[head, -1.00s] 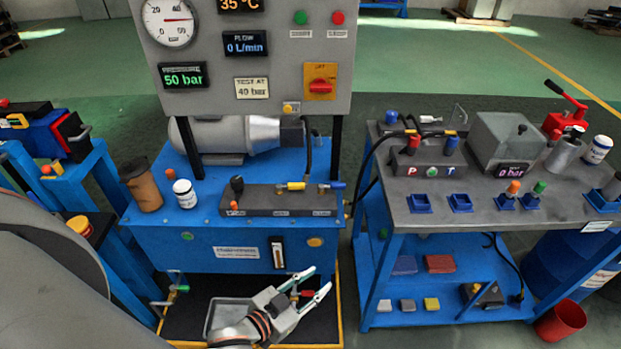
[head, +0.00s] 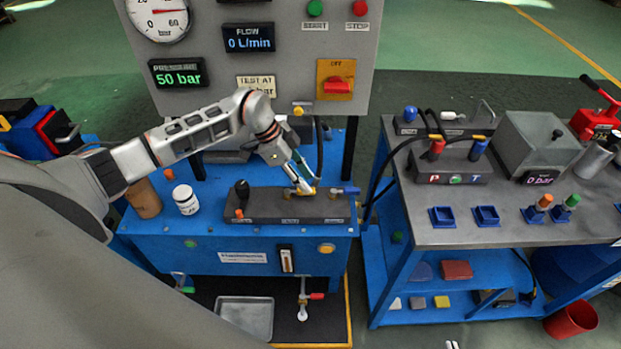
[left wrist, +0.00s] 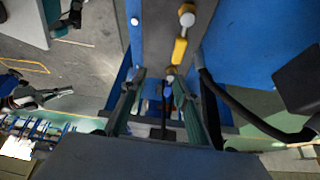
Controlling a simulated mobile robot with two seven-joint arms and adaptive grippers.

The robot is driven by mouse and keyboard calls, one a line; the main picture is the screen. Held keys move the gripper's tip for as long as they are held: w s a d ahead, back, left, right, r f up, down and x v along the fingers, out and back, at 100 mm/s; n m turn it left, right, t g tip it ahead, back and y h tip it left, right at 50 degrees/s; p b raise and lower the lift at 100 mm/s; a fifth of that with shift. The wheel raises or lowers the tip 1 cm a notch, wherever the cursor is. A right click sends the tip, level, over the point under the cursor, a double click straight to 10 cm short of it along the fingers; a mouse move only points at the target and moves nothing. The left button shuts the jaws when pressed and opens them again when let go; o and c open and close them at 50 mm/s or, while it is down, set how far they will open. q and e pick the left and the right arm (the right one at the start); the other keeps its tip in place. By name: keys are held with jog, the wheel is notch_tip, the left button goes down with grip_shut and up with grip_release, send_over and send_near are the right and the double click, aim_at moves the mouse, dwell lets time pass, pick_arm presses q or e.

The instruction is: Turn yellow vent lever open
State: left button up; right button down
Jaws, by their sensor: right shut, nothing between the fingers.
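The yellow vent lever (head: 307,190) sits on the dark manifold block (head: 268,206) on the blue power unit, mostly covered by my left gripper in the head view. My left gripper (head: 301,187) reaches down over it. In the left wrist view the yellow lever (left wrist: 180,50) lies just beyond the fingertips of my left gripper (left wrist: 156,74). Contact with the yellow lever cannot be told. Only the tips of my right gripper (head: 453,345) show at the bottom edge, shut and empty.
A black-knobbed lever (head: 241,188) and a blue lever (head: 344,190) flank the yellow one. The gauge panel (head: 210,100) stands close behind. A white jar (head: 186,199) and brown cup (head: 144,199) stand left. A grey bench (head: 400,205) stands right.

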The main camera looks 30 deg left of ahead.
aim_at(300, 193)
pick_arm(q)
jog(key=a, duration=0.1)
jog(key=w+a, duration=0.1)
jog(key=a+n+y, duration=0.1)
jog(key=shift+w+a+r, duration=0.15)
jog(key=shift+r, duration=0.1)
jog(key=x, duration=0.7)
jog(key=shift+f, duration=0.3)
grip_shut()
